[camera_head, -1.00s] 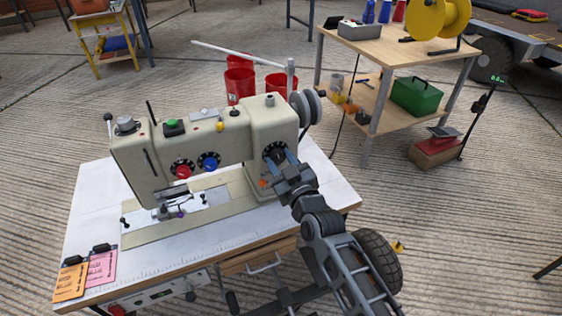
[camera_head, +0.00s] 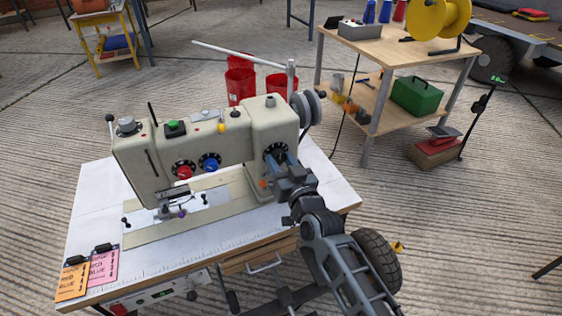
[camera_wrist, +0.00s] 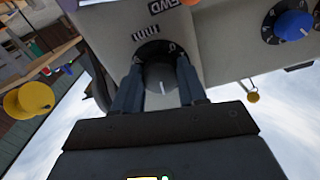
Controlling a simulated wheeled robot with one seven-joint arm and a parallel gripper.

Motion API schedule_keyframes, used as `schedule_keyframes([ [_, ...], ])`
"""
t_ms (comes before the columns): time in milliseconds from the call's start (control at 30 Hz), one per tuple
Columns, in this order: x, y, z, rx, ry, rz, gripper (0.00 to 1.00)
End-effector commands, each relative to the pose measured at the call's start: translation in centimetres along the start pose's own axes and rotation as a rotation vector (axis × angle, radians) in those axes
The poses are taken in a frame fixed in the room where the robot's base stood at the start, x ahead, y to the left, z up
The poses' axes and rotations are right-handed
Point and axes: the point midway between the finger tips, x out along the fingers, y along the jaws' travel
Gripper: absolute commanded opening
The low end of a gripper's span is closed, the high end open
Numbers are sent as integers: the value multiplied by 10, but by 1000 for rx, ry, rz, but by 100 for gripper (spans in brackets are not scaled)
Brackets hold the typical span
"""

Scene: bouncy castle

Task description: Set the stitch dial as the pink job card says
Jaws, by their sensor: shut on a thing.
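A cream sewing machine (camera_head: 205,145) stands on a white-topped table. My gripper (camera_head: 284,162) is at the dark dial (camera_head: 276,150) on the machine's right front. In the wrist view my gripper (camera_wrist: 160,72) has one finger on each side of the dark grey knob (camera_wrist: 161,80) and is shut on it. A white pointer line shows on the knob; its scale is partly hidden by the fingers. A striped label and a "FWD" label are beside it. The pink job card (camera_head: 104,266) lies at the table's front left; its words seem to include RED and BLUE, but its details are too small to read.
An orange card (camera_head: 72,281) lies left of the pink one. A red knob (camera_head: 184,172) and a blue knob (camera_head: 210,163) are left of my gripper; the blue one shows in the wrist view (camera_wrist: 293,25). A wooden workbench (camera_head: 385,48) stands behind right.

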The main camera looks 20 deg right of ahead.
Motion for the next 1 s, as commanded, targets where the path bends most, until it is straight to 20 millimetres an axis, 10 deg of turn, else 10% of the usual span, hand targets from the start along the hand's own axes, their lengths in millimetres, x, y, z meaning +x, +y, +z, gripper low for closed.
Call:
schedule_keyframes([
  [700, 0, 0, 1, 95, -2, 0, 11],
  [733, 0, 0, 1, 95, -2, 0, 43],
  [1000, 0, 0, 0, 94, -1, 0, 67],
])
